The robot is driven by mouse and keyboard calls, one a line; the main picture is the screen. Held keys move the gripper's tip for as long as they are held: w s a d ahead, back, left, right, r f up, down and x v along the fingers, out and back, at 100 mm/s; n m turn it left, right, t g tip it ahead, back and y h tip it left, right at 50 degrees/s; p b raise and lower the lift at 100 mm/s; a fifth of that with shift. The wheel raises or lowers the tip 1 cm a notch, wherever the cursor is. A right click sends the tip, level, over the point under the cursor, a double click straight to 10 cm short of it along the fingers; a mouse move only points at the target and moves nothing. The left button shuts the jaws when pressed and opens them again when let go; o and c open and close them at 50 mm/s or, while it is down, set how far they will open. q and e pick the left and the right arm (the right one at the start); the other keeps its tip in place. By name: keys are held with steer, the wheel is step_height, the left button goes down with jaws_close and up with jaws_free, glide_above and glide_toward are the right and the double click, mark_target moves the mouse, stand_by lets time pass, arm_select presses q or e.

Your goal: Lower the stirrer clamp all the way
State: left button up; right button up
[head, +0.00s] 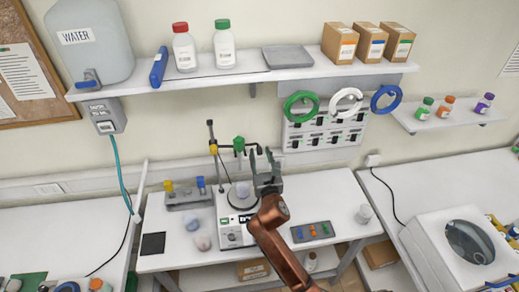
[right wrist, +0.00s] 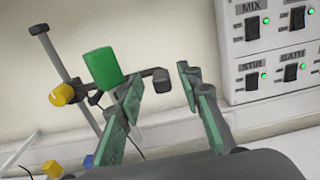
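The stirrer stand has a thin dark upright rod (head: 211,130), which also shows in the right wrist view (right wrist: 55,55). The clamp with its yellow knob (head: 213,149) (right wrist: 62,95) sits on the upper part of this rod. A dark arm with a green block (head: 239,143) (right wrist: 103,68) reaches right from the clamp, above the hotplate (head: 243,205). My right gripper (head: 262,152) (right wrist: 160,85) is open beside the green block, on its right. The arm's dark end (right wrist: 160,78) appears between the fingers in the wrist view; contact cannot be told. My left gripper is out of view.
A shelf (head: 240,80) with bottles and boxes runs above the stand. A switch panel (head: 325,128) is on the wall to the right. A rack (head: 188,198) stands left of the hotplate, and a grey tray (head: 311,232) lies to its right. The back right tabletop is clear.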

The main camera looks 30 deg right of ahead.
steer(key=shift+x, duration=1.35)
steer(key=shift+c, duration=0.3)
jaws_close()
